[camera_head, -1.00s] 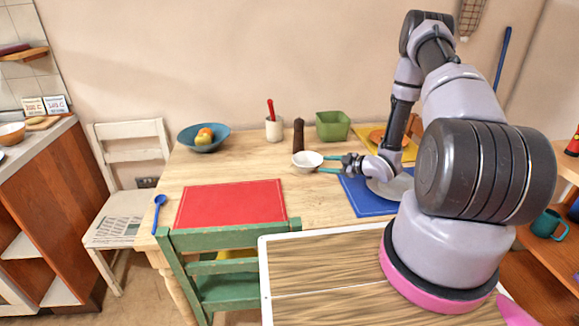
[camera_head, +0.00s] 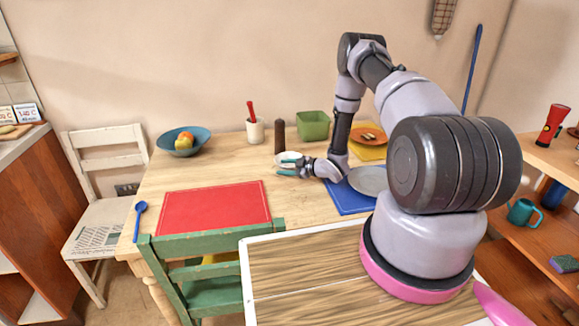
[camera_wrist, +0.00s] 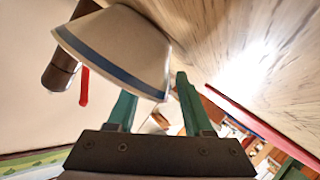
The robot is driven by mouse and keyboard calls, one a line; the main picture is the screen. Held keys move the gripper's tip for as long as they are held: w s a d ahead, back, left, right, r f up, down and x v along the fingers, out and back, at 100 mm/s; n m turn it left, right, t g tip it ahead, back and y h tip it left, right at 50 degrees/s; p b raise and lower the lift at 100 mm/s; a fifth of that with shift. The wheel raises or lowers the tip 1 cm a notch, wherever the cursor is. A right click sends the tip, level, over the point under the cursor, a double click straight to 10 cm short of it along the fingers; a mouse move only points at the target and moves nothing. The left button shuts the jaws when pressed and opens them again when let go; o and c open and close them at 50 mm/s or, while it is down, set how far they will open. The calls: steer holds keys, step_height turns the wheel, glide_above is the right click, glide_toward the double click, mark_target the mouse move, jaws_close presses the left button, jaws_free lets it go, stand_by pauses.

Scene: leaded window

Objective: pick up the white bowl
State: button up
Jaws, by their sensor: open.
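The white bowl (camera_head: 288,156) is on the wooden table, just in front of a dark brown mill, and my gripper partly hides it in the head view. In the wrist view the bowl (camera_wrist: 120,45) fills the upper left and shows a blue band near its rim. My gripper (camera_head: 283,167) is low over the table at the near side of the bowl, its teal fingers apart. In the wrist view my gripper (camera_wrist: 155,88) has its left finger partly behind the bowl's rim and its right finger clear beside it. I cannot tell whether they touch.
The brown mill (camera_head: 279,136) stands close behind the bowl. A white pot (camera_head: 255,131) with a red-handled tool and a green square bowl (camera_head: 313,126) stand further back. A grey plate (camera_head: 368,180) lies on a blue mat to the right. A red mat (camera_head: 215,207) lies front left.

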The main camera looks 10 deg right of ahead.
jaws_close()
stand_by(1.4)
